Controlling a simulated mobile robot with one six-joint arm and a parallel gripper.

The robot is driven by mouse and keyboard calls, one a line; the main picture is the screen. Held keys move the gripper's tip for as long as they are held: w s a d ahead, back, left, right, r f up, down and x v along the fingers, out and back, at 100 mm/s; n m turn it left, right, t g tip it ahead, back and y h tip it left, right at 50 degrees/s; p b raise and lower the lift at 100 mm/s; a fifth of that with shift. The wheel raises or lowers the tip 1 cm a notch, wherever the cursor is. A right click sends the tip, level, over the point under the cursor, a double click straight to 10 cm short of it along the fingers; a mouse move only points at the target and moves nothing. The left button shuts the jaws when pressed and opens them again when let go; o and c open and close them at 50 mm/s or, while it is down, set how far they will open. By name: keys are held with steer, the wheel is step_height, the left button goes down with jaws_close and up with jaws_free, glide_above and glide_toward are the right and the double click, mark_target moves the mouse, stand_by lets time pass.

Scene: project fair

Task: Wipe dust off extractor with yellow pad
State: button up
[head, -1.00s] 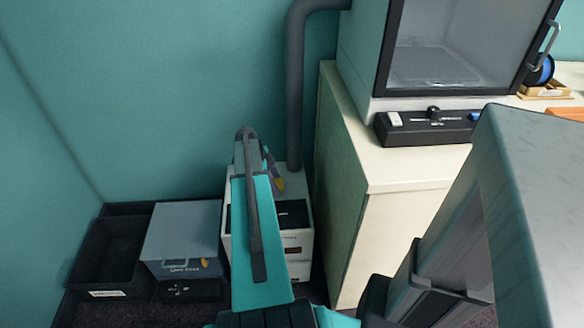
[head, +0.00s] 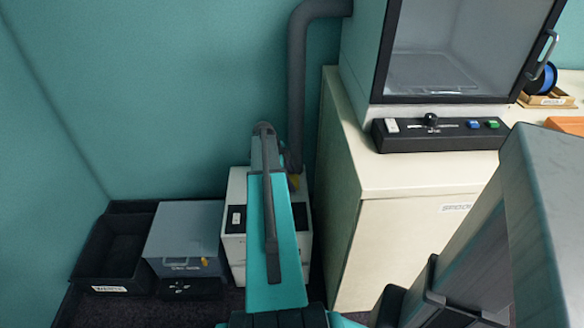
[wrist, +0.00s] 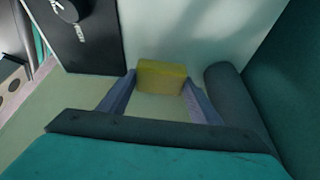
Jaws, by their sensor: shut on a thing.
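The extractor (head: 236,187) is a white box with a black front panel, on the floor below a dark duct. My arm hides much of it in the head view. My gripper (wrist: 160,82) is shut on the yellow pad (wrist: 161,72), held between its two bluish fingers. The pad is at or just over a pale surface (wrist: 190,30), apparently the extractor's top; I cannot tell whether it touches. In the head view a bit of the pad (head: 294,181) shows right of my arm. Dust cannot be made out clearly.
The dark duct (head: 297,95) rises close to the pad; its lower end shows in the wrist view (wrist: 236,105). A cream cabinet (head: 345,150) stands close on the right. A grey box (head: 185,235) and a black crate (head: 105,258) stand left. Teal walls close the corner.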

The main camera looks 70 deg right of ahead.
steer(key=shift+r+p, duration=0.95)
steer(key=shift+r, duration=1.45)
steer(key=shift+w, duration=0.1)
steer(key=shift+w, duration=0.15)
